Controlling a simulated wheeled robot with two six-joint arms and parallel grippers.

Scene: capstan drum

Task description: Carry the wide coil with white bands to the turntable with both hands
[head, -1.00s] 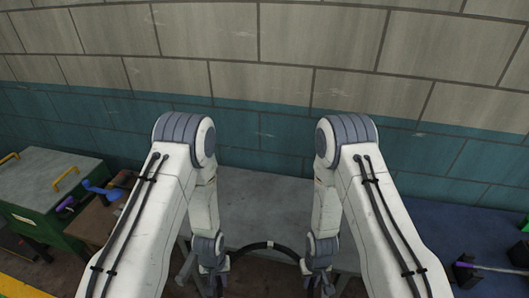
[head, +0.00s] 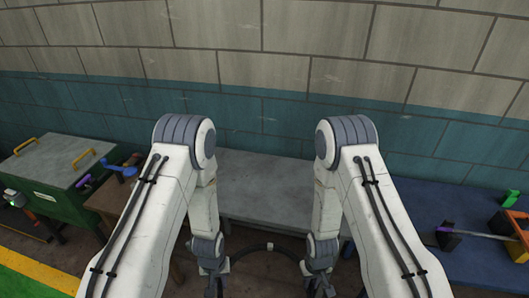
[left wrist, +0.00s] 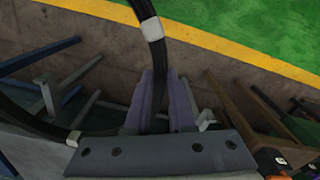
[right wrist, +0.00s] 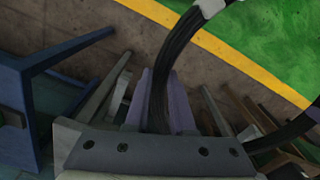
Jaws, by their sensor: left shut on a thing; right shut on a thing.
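The wide coil is a black ring with white bands. My left gripper (head: 212,285) is shut on the coil's left side; the left wrist view shows the black strand (left wrist: 160,75) between the fingers, with a white band just beyond. My right gripper (head: 318,285) is shut on the right side; the right wrist view shows the strand (right wrist: 165,85) between its fingers. The coil hangs above the floor. The near part is hidden in the head view. I see no turntable.
A grey table (head: 265,190) stands against the wall ahead. A green cabinet (head: 60,175) with yellow handles is at the left, beside a small brown table. Floor between is open.

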